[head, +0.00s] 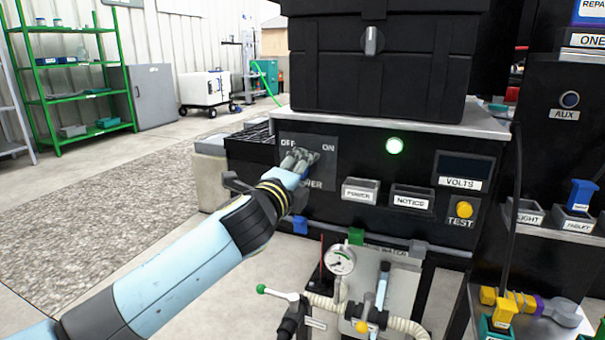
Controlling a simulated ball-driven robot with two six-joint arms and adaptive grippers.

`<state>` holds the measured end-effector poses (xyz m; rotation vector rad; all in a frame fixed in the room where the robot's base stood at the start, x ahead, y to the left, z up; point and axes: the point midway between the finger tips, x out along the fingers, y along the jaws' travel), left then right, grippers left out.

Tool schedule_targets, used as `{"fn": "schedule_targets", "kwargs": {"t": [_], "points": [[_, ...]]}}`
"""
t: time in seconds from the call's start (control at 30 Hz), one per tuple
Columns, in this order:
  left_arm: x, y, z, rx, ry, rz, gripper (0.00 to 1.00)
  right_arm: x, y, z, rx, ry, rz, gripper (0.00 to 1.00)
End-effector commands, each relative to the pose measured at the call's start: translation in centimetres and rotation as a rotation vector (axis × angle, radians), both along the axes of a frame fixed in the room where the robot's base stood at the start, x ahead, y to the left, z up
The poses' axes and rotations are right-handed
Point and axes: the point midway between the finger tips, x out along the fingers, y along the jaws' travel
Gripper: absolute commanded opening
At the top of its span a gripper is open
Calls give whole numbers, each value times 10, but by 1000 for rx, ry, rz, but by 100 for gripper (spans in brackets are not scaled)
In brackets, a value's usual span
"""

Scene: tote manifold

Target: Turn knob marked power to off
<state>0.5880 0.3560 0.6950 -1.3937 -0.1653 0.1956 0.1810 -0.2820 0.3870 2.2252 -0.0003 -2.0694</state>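The power panel (325,172) is a dark grey plate on the front of the black cabinet, marked OFF at upper left, ON at upper right and POWER below, with that word partly covered. My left gripper (299,158) is in front of this panel, its fingers at the middle between the OFF and ON marks. The knob is hidden behind the fingers, so its setting does not show. I cannot tell whether the fingers grip it or only touch it. My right gripper is not in view.
A green lamp (394,145) is lit right of the panel. POWER (360,191) and NOTICE (411,199) holders, a VOLTS display (464,168) and a yellow TEST button (464,209) follow. A black case (385,70) stands on top. A gauge (340,260) and hoses are below.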

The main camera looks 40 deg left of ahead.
Motion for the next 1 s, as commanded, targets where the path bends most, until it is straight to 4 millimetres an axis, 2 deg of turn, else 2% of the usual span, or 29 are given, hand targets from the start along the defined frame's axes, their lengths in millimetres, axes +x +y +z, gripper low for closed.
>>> {"fn": "schedule_targets", "kwargs": {"t": [0.27,0.6,1.0], "points": [[0,0,-2,-255,-59,1,12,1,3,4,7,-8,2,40],[0,0,-1,-566,-133,1,12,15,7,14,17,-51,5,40],[-1,1,-1,-841,-199,2,12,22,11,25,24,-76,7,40]]}}
